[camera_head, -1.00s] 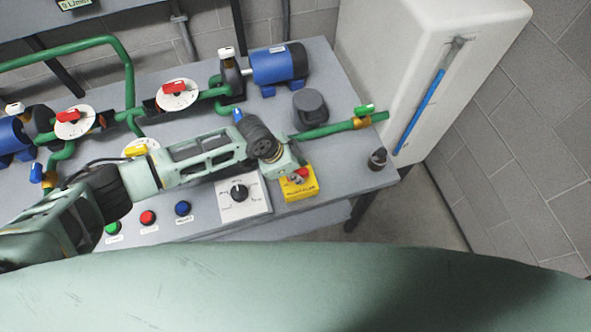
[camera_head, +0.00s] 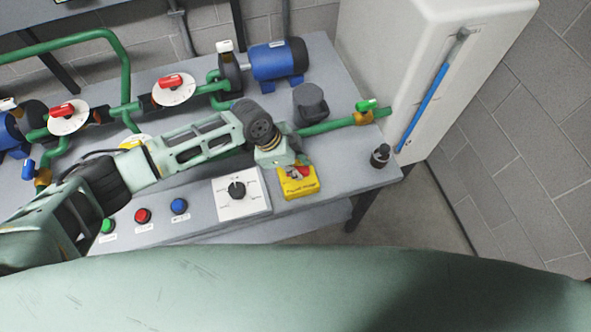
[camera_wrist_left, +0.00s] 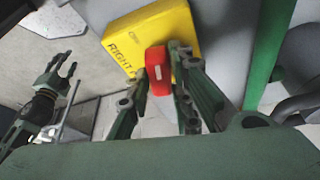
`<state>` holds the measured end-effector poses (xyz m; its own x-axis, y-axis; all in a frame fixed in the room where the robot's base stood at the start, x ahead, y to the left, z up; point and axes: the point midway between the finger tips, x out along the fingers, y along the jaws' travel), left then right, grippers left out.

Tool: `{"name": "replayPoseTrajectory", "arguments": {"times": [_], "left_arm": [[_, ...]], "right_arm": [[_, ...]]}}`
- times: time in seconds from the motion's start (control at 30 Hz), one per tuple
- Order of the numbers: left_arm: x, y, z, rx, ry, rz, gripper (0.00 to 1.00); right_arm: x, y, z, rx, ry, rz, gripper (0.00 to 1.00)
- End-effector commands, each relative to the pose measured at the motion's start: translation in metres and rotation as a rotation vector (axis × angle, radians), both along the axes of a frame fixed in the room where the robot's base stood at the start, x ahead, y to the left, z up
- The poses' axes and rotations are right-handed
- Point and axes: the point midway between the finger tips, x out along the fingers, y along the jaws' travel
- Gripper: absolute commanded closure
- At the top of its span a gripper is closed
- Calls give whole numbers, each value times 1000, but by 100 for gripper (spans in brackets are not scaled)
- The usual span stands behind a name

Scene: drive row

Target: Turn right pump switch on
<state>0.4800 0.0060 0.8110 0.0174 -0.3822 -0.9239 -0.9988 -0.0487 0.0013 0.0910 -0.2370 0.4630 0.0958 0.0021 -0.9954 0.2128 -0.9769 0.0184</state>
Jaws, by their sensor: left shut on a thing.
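The right pump switch is a yellow box (camera_head: 298,188) with a red knob (camera_wrist_left: 158,70), at the right front of the grey bench. In the left wrist view the yellow box (camera_wrist_left: 150,32) shows part of a label reading "RIGHT". My left gripper (camera_wrist_left: 157,72) is shut on the red knob, one finger on each side. In the head view my left gripper (camera_head: 298,170) is over the box and hides part of the knob. My right gripper (camera_wrist_left: 60,65) shows at the left of the left wrist view, away from the box, fingers apart and empty.
A white dial panel (camera_head: 241,207) sits left of the box, with green, red and blue buttons (camera_head: 179,206) further left. Behind are a green pipe (camera_head: 328,127), a dark grey cap (camera_head: 310,101) and a blue motor (camera_head: 276,62). A white tank (camera_head: 440,60) stands at the right.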

Motion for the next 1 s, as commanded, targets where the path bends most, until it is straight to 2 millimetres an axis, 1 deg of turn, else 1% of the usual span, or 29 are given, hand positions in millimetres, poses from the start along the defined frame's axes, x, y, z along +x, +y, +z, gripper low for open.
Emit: {"name": "replayPoseTrajectory", "arguments": {"times": [0.03, 0.3, 0.7, 1.0], "left_arm": [[2, -1, -5, -2, -2, -41, 100], [3, -1, -6, -1, -2, -298, 100], [5, -3, -5, -3, -2, -679, 100], [6, -3, -4, -1, -2, -958, 100]], "right_arm": [[-1, 0, -12, 0, 1, 0, 61], [-3, 1, -44, 0, 5, 0, 61], [-4, 4, -87, 4, 6, -1, 61], [-4, 4, -115, 4, 6, -1, 61]]}}
